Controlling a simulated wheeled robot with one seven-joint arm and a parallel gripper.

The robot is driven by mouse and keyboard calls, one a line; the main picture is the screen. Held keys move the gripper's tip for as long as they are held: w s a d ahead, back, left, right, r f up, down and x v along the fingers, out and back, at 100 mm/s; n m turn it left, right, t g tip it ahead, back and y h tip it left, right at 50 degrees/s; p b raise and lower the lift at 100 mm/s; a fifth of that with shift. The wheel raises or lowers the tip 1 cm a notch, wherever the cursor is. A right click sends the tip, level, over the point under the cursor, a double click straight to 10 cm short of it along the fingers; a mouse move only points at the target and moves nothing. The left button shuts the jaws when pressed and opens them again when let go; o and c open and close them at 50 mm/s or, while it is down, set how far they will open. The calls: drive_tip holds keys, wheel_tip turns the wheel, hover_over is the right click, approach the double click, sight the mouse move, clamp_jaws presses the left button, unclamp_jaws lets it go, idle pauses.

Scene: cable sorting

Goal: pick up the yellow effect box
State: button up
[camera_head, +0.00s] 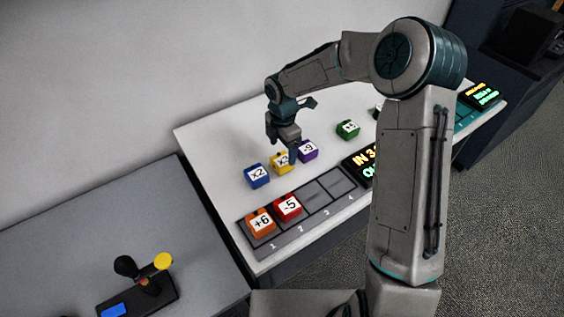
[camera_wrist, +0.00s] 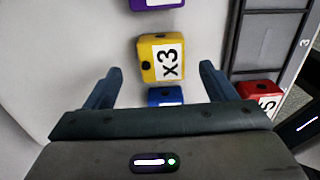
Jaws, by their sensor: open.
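The yellow effect box (camera_head: 279,162) sits on the white table, between a blue box and a purple box. Its label seems to read x3, which is clear in the wrist view (camera_wrist: 161,58). My gripper (camera_head: 291,154) is above it in the head view and partly covers it. In the wrist view my gripper (camera_wrist: 160,83) is open, with one finger to the left and one to the right. The yellow box lies beyond the fingertips, roughly centred between them, and nothing is held.
The blue x2 box (camera_head: 257,175) and purple -9 box (camera_head: 308,151) stand close on either side. A green box (camera_head: 348,129) is farther right. A numbered tray (camera_head: 318,192) holds the orange +6 box (camera_head: 260,223) and red -5 box (camera_head: 287,208); slots 3 and 4 look empty.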

sight(282, 159)
drive_tip(key=shift+s+a+f+p, duration=0.15)
drive_tip(key=shift+f+p, duration=0.5)
drive_tip(key=shift+f, duration=2.05)
drive_tip(key=c, duration=1.1)
